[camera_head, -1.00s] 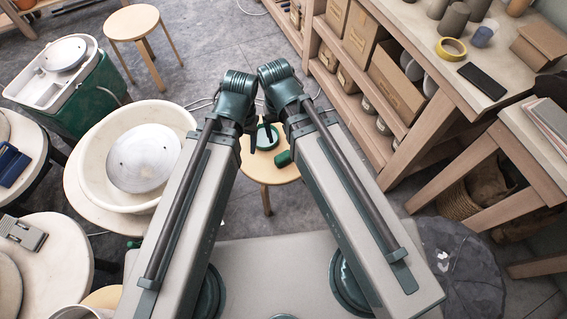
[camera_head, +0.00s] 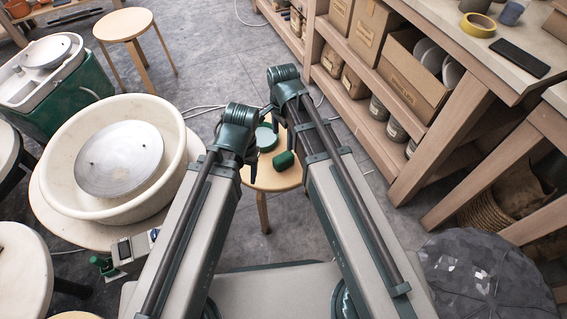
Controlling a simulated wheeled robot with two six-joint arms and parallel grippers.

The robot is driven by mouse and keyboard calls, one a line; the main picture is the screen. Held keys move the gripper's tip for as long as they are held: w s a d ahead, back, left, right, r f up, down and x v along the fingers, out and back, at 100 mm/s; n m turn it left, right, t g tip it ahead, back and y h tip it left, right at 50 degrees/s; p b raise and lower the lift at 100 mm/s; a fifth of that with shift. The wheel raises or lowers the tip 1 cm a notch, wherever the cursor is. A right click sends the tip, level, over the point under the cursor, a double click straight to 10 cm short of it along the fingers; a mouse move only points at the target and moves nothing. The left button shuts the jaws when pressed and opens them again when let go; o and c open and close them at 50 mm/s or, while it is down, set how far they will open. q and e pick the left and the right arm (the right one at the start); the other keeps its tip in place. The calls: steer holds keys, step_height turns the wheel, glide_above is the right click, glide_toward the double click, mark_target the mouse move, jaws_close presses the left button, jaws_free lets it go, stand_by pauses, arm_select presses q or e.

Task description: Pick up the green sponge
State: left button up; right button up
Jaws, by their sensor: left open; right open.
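I cannot tell for sure which is the sponge. My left gripper (camera_head: 252,156) is open and empty at the stool's left edge, beside the flat green thing. My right gripper (camera_head: 268,112) is open and empty, above the far side of the flat green thing. The fingertips are small and partly hidden by the wrists.
A potter's wheel in a cream basin (camera_head: 62,199) stands left of the stool. A green tub with a white top (camera_head: 72,105) and another wooden stool (camera_head: 124,25) are further back. Shelves with cardboard boxes (camera_head: 412,84) stand at right. A dark faceted round thing (camera_head: 485,275) is at lower right.

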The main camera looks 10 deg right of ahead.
mark_target(283, 156)
steer(key=shift+f+b, duration=4.25)
steer(key=shift+f, duration=0.05)
step_height(283, 156, down, 5)
steer(key=b, duration=0.5)
steer(key=shift+d+f, duration=0.1)
steer(key=shift+f, duration=0.05)
jaws_close()
